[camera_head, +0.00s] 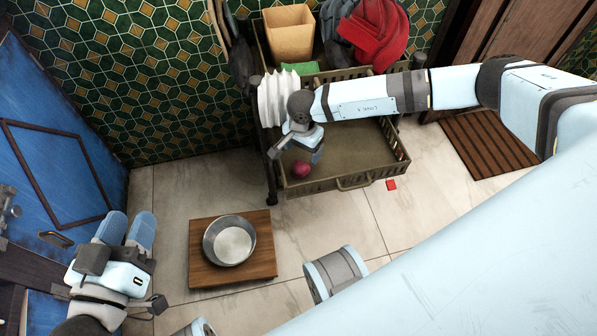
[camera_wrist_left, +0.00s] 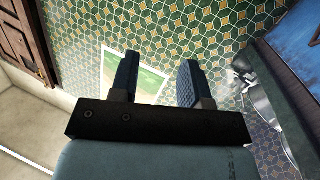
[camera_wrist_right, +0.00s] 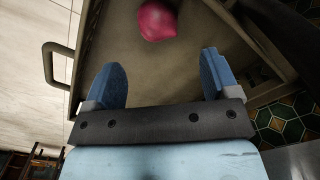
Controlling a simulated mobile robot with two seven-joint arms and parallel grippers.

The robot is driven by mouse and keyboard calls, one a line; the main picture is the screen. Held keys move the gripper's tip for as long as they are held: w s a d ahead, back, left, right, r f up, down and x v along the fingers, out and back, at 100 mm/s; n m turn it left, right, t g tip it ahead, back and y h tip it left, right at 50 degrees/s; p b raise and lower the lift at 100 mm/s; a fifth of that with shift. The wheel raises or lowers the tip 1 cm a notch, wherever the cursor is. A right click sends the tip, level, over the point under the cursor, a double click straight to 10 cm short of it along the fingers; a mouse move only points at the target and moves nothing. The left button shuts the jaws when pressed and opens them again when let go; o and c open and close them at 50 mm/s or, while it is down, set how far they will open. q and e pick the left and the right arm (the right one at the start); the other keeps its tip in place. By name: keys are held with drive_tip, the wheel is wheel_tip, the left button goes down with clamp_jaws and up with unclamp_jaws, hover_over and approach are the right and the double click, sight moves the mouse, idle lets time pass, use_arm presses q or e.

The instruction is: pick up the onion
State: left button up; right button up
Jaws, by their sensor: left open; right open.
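The onion (camera_head: 302,169) is a small round magenta bulb lying in the tray of the cart near its left front corner. It also shows at the top of the right wrist view (camera_wrist_right: 157,20), beyond the open fingers and between their lines. My right gripper (camera_head: 301,148) hangs over the tray just above and behind the onion. Its fingers (camera_wrist_right: 165,80) are open and empty, apart from the onion. My left gripper (camera_head: 142,230) is at the lower left of the head view, near the blue cabinet, far from the onion. It is open and empty in the left wrist view (camera_wrist_left: 158,80).
The cart's tray (camera_head: 362,150) has raised slotted walls and a front handle (camera_head: 356,182). A white ribbed object (camera_head: 273,100) stands beside my right wrist. A metal bowl (camera_head: 230,241) sits on a wooden board (camera_head: 264,262). A tan box (camera_head: 290,36) and red cloth (camera_head: 378,38) are behind.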

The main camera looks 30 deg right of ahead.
sight(301, 165)
wheel_tip(301, 165, down, 4)
drive_tip(key=shift+r+b, duration=0.1)
drive_tip(key=shift+b, duration=0.45)
drive_tip(key=f+b, duration=0.2)
drive_tip(key=f, duration=0.1)
drive_tip(key=f+b, duration=0.1)
drive_tip(key=shift+s+a+f, duration=0.25)
drive_tip(key=shift+a, duration=0.05)
drive_tip(key=shift+f, duration=0.35)
drive_tip(key=shift+r, duration=0.1)
drive_tip(key=c, duration=0.8)
use_arm(q)
drive_tip(key=w+m, duration=0.1)
drive_tip(key=w+a+m+t, duration=0.1)
drive_tip(key=m, duration=0.1)
drive_tip(key=shift+a+r+t+h, duration=0.1)
drive_tip(key=shift+a+t+h, duration=0.15)
drive_tip(key=shift+t+h, duration=0.05)
use_arm(e)
drive_tip(key=shift+c, duration=1.1)
